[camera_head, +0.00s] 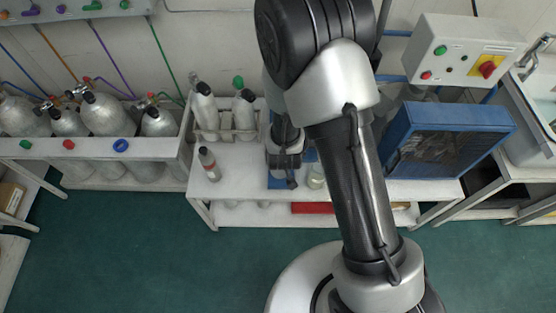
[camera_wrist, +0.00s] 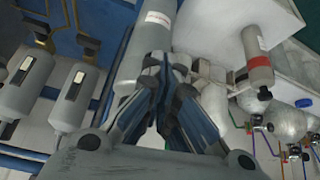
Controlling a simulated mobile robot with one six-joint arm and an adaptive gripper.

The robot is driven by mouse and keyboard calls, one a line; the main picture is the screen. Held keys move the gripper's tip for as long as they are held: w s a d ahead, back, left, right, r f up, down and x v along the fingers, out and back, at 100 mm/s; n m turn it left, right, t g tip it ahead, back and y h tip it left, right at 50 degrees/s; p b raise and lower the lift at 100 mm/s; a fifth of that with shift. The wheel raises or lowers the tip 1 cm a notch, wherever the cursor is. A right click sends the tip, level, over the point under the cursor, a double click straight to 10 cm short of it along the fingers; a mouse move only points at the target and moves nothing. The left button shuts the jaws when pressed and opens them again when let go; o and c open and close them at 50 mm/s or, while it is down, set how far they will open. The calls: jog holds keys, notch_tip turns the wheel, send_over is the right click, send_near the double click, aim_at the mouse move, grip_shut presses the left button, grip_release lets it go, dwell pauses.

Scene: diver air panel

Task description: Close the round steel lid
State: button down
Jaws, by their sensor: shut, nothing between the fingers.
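I cannot make out a round steel lid in either view; my arm covers much of the bench's middle and right. My gripper (camera_head: 288,180) points down over the white bench (camera_head: 230,190), in front of the cylinder rack. In the wrist view my gripper (camera_wrist: 165,72) has its fingers together with nothing seen between them. Behind the fingers is a long grey cylinder (camera_wrist: 147,42) with a red and white label; I cannot tell whether they touch. A small pale jar-like thing (camera_head: 316,178) stands just right of my gripper.
A grey bottle with a red band (camera_head: 208,164) stands left of my gripper; it also shows in the wrist view (camera_wrist: 257,62). A blue cabinet with a dark window (camera_head: 445,140) stands at right, below a control box (camera_head: 462,50). Several cylinders (camera_head: 105,115) fill the left rack. Green floor is clear in front.

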jog(key=shift+w+f, duration=0.1)
jog(key=shift+f, duration=0.45)
jog(key=shift+b, duration=0.3)
